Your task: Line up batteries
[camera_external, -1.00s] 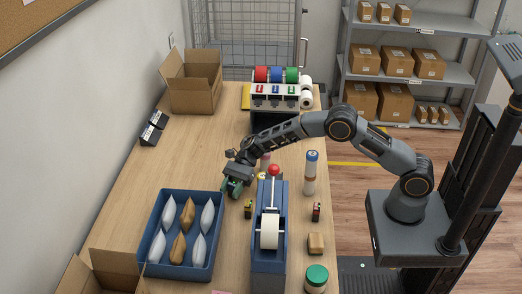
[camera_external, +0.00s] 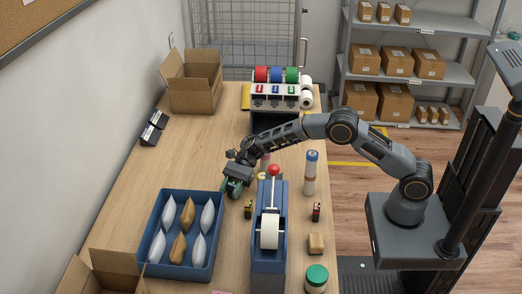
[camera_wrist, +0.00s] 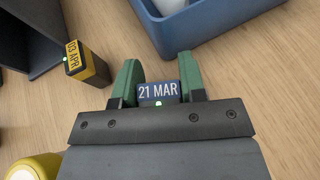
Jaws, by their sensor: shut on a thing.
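My gripper (camera_wrist: 158,72) has green fingers shut on a dark blue battery (camera_wrist: 158,92) labelled "21 MAR", with a small lit green dot. In the external view my gripper (camera_external: 234,188) is low over the counter, between the blue tray and the tape dispenser; the held battery cannot be made out there. A yellow and black battery (camera_wrist: 86,63) labelled "03 APR" stands left of my gripper in the wrist view, and also shows in the external view (camera_external: 248,209). A red and black battery (camera_external: 316,211) stands right of the dispenser.
The blue tray (camera_external: 153,243) holds white and brown pouches. The blue tape dispenser (camera_external: 268,262) with a red knob stands close to my gripper's right.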

